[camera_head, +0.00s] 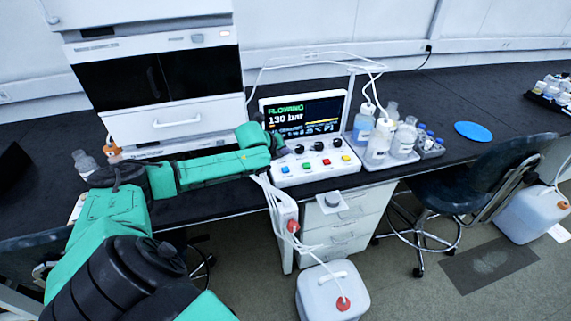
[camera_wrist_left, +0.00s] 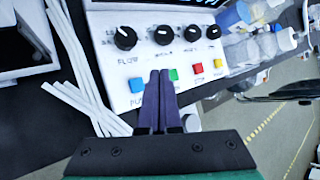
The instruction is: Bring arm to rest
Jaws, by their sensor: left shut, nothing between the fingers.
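My left arm (camera_head: 205,172) reaches in from the left, green and black. My left gripper (camera_head: 279,145) is at the left side of the white control panel (camera_head: 318,172). In the left wrist view the dark fingers (camera_wrist_left: 160,73) are closed together with nothing between them, in front of the panel's green button (camera_wrist_left: 174,74). I cannot tell whether the tips touch the panel. The panel's screen (camera_head: 303,113) reads "FLOWING" and "130 bar". Its black knobs (camera_wrist_left: 163,35) and coloured buttons show. My right gripper is not in view.
Stacked white instruments (camera_head: 150,75) stand behind my arm. Bottles (camera_head: 378,140) stand in trays right of the panel. White tubes (camera_wrist_left: 85,85) hang at the panel's left. A dark chair (camera_head: 475,180) and white jugs (camera_head: 333,290) are below the bench. A blue disc (camera_head: 473,131) lies farther right.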

